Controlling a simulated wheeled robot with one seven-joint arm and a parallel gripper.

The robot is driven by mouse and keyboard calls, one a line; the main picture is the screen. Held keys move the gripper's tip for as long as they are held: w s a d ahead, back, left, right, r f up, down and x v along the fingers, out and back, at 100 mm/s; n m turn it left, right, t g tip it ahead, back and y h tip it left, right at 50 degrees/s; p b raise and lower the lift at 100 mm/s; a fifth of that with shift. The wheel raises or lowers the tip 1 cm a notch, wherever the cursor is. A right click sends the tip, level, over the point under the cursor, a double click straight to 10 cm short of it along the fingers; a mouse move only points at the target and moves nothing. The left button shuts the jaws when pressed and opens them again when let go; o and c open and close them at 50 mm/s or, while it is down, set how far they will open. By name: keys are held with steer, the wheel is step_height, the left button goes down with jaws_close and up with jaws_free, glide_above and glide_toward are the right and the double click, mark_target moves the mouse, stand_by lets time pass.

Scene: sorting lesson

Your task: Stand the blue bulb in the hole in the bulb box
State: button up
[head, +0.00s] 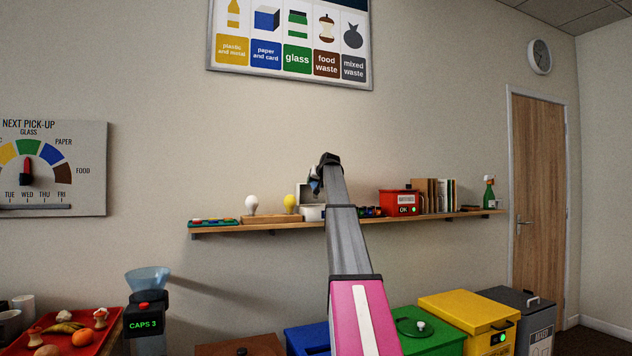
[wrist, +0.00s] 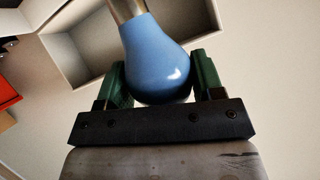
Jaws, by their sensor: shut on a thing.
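My gripper (wrist: 160,85) is shut on the blue bulb (wrist: 157,62), with a green finger on each side of its round glass. The bulb's metal cap (wrist: 126,8) points to the top of the wrist view, toward the pale bulb box (wrist: 60,58). The box shows a square recess behind the bulb. In the head view the box (head: 311,213) is on the wall shelf, partly hidden by my arm. My gripper (head: 315,183) is above it there, with only a little of the bulb showing. I cannot tell the gap between cap and box.
A white bulb (head: 251,204) and a yellow bulb (head: 290,202) stand left of the box on the shelf (head: 240,230). A tray of small coloured things (head: 213,222) lies farther left. A red box (head: 400,203) and books (head: 437,195) stand to the right.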

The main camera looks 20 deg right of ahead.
steer(key=shift+a+f, duration=0.1)
steer(key=shift+f, duration=2.9)
steer(key=shift+f, duration=1.55)
stand_by(2.4)
steer(key=o, duration=0.3)
stand_by(0.4)
steer(key=o, duration=0.6)
